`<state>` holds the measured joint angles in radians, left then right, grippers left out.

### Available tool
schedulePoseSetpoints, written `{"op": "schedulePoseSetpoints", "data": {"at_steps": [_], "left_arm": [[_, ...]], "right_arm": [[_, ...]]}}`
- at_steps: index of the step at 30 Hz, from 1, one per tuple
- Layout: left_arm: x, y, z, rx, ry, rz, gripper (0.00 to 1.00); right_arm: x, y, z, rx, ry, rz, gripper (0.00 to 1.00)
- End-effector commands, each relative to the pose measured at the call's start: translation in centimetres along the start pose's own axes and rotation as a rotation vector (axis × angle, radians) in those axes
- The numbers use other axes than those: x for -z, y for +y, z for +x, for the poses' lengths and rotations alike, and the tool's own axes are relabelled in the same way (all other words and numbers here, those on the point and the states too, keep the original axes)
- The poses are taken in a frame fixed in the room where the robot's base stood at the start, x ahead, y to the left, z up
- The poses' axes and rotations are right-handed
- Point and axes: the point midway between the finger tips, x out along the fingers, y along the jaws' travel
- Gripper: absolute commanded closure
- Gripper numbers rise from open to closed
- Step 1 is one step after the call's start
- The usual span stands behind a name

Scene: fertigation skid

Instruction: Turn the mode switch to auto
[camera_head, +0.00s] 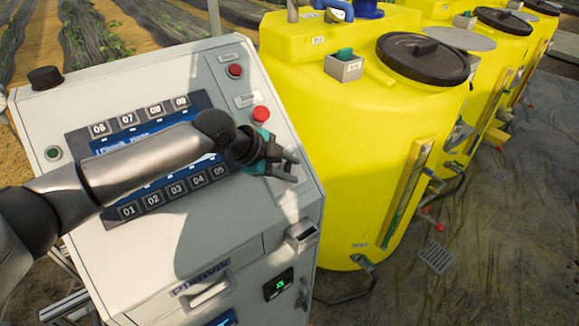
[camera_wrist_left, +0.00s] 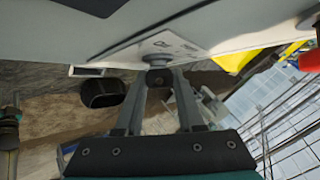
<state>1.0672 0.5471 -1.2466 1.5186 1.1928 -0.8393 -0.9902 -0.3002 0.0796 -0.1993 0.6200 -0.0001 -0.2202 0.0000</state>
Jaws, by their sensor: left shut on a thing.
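The mode switch (camera_wrist_left: 157,54) shows in the left wrist view as a round grey base on a pale label plate on the cabinet panel. Its knob (camera_wrist_left: 158,78) is dark and sits between my fingertips. My left gripper (camera_wrist_left: 160,82) is shut on it, one finger on each side. In the head view my left gripper (camera_head: 287,168) is at the right side of the sloped control panel (camera_head: 100,85), below a red mushroom button (camera_head: 261,114). There the gripper hides the switch, and I cannot tell which way its pointer faces. My right gripper is in neither view.
A second red button (camera_head: 235,71) is higher on the panel. A screen with numbered keys (camera_head: 155,110) lies under my left forearm. A metal bracket (camera_head: 302,235) sticks out at the cabinet's lower right. Yellow tanks (camera_head: 340,130) stand close to the right.

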Motion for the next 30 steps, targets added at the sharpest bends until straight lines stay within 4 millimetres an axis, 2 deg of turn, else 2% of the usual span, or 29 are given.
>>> {"op": "schedulePoseSetpoints", "data": {"at_steps": [12,27,28,30], "left_arm": [[0.05,-0.07,-0.02,-0.132,0.0,0.086,1.0],[0.0,-0.01,0.0,-0.147,0.0,0.095,1.0],[0.0,0.0,0.0,-0.147,0.0,0.095,0.6],[0.0,0.0,0.0,-0.147,0.0,0.095,0.52]], "right_arm": [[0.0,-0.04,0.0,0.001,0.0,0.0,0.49],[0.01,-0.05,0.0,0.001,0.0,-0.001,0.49],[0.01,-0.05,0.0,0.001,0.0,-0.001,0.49],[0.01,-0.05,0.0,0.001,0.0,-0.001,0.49]]}}
